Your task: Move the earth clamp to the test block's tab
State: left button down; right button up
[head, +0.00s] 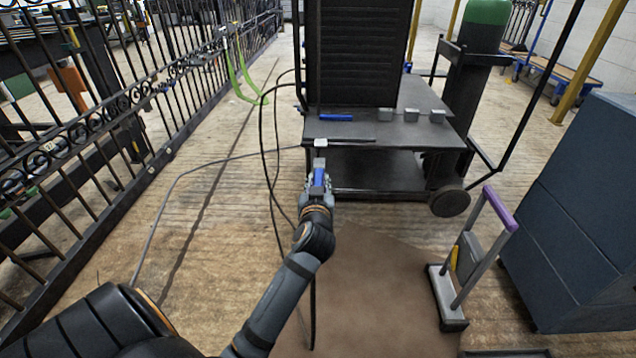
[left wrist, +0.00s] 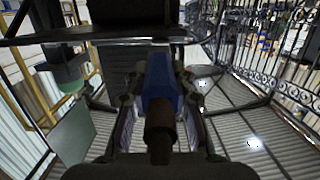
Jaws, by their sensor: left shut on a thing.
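My left gripper (head: 318,188) is shut on a blue-bodied clamp (head: 319,177), which I take to be the earth clamp. It is held in front of the cart's near left corner. In the left wrist view the blue clamp (left wrist: 160,80) sits between the two fingers (left wrist: 158,110), with a dark cylindrical end towards the camera. I cannot tell whether the clamp touches the cart. I cannot tell for sure which thing is the test block; several small grey blocks (head: 411,116) sit on the cart's shelf. My right gripper is not in view.
A dark cart (head: 345,130) carries a tall black box (head: 355,50) and a blue stick (head: 336,117). A green-topped cylinder (head: 475,80) stands behind. An iron gate (head: 150,95) runs along the left. A purple-handled stand (head: 465,265) and blue cabinet (head: 580,220) stand right. Cables cross the floor.

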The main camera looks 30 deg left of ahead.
aim_at(319, 163)
pick_arm(q)
jog(key=shift+r+b+x, duration=0.15)
jog(key=shift+r+x, duration=0.1)
jog(key=shift+x, duration=1.25)
jog(key=shift+r+b+x, duration=0.15)
jog(key=shift+r+x, duration=0.05)
jog(key=shift+x, duration=1.3)
jog(key=shift+r+p, duration=0.15)
jog(key=shift+p, duration=0.2)
jog(key=shift+w+a, duration=0.15)
jog(key=shift+w, duration=0.1)
jog(key=shift+w+a, duration=0.25)
jog(key=shift+w, duration=0.2)
jog(key=shift+w+a, duration=0.2)
jog(key=shift+w, duration=0.05)
jog(key=shift+w+a, duration=0.35)
jog(key=shift+w, duration=0.2)
jog(key=shift+w+a+p, duration=0.25)
jog(key=shift+w+p, duration=0.05)
jog(key=shift+w, duration=0.15)
dwell(0.6)
jog(key=c, duration=1)
grip_release()
